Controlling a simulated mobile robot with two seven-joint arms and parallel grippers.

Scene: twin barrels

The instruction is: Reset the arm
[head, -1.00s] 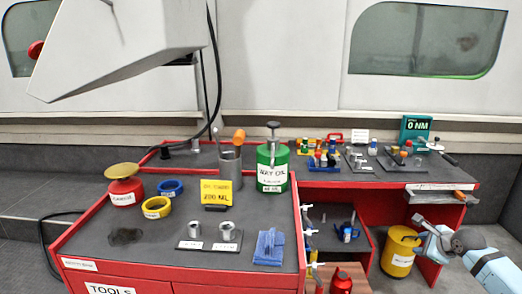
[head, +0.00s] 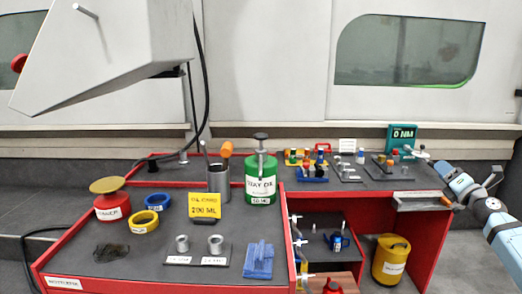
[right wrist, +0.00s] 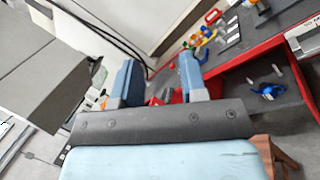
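My right arm comes in from the right edge in the head view and reaches up and left beside the far red bench (head: 372,177). Its light blue links show there, but its fingertips do not show clearly. In the right wrist view my right gripper (right wrist: 158,78) has its two blue-grey fingers well apart, with nothing between them. It is in the air, with the red-edged bench beyond it. My left gripper is in neither view.
The near red cart (head: 130,258) carries a green way oil can (head: 260,183), a red can (head: 112,205), a yellow sign (head: 204,206) and a blue tray (head: 259,261). A yellow bucket (head: 390,262) stands under the far bench. A large white machine head (head: 105,50) hangs upper left.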

